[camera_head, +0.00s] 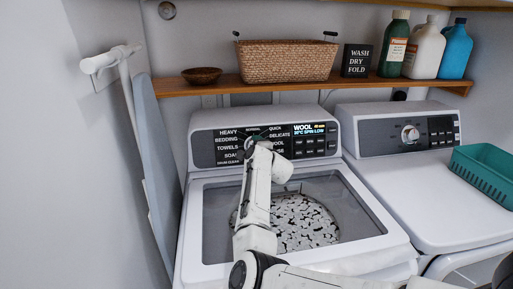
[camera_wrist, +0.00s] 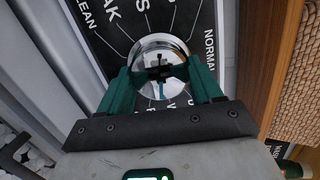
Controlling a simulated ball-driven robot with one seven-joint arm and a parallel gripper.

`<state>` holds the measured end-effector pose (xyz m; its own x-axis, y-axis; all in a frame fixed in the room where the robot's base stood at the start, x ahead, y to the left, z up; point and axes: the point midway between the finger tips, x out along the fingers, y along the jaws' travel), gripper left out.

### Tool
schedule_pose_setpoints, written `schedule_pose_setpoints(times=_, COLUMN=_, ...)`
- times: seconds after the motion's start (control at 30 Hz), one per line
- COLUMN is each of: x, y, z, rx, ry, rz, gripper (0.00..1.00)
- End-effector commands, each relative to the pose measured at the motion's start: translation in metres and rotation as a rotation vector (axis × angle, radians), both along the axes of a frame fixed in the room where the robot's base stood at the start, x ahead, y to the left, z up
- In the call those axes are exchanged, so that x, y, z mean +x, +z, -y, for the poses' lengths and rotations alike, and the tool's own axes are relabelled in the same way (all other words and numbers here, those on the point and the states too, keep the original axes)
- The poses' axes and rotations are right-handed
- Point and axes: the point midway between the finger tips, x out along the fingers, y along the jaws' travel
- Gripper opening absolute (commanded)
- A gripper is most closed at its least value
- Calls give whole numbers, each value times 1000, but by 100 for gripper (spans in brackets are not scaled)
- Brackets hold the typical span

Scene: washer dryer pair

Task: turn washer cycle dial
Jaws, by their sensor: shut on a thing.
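The washer (camera_head: 197,205) stands at the left of the pair, its glass lid down over pale, dark-patterned contents. Its dark control panel (camera_head: 312,142) has cycle names around the dial and a lit display (camera_head: 313,129) reading WOOL. In the wrist view the round silver cycle dial (camera_wrist: 158,46) sits between the green fingers of my gripper (camera_wrist: 162,76), which is shut on it. In the head view my arm reaches over the lid to the panel and mostly hides the dial and the gripper (camera_head: 258,138).
The dryer (camera_head: 420,190) stands to the right, with its own knob (camera_head: 410,134) and a teal basket (camera_head: 485,172) on top. A wooden shelf (camera_head: 215,87) above holds a wicker basket (camera_head: 285,62), a sign and bottles. An ironing board (camera_head: 155,180) leans at the left.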

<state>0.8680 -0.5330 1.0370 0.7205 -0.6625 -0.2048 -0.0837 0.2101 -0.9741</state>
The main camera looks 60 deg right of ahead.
Motion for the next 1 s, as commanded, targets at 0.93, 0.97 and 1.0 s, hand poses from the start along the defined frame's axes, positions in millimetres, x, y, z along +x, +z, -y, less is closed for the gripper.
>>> schedule_pose_setpoints(times=0.93, x=-1, y=-3, z=0, rx=187, ry=-79, rz=214, gripper=34)
schedule_pose_setpoints(times=0.97, x=-1, y=-3, z=0, rx=186, ry=-79, rz=214, gripper=34)
schedule_pose_setpoints(times=1.0, x=-1, y=-3, z=0, rx=186, ry=-79, rz=214, gripper=34)
